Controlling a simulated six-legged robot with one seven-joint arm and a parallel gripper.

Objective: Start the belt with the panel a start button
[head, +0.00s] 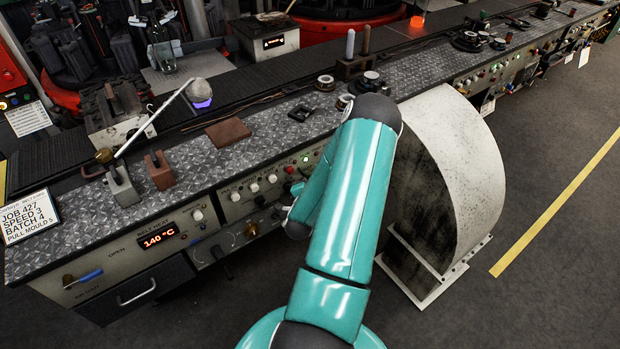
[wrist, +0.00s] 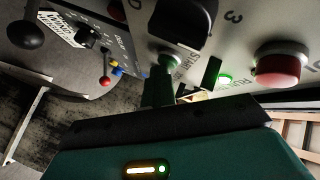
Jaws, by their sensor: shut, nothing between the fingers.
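The control panel with knobs and buttons (head: 265,186) is on the front of the long console. In the wrist view, a green button (wrist: 169,59) sits beside lettering that seems to read START. My gripper (wrist: 163,72) is shut and empty, its fingertips at or very close to this button. I cannot tell whether they touch it or whether it is pressed in. A lit green lamp (wrist: 225,79) and a large red button (wrist: 280,64) are to the right. In the head view, my teal arm hides the fingertips and the start button.
A black knob (wrist: 183,20) is just above the fingertips. Small red, yellow and blue levers (wrist: 105,72) are to the left. In the head view, a large pale curved guard (head: 455,165) stands right of my arm. A sign (head: 28,216) stands at the console's left end. Open floor lies right.

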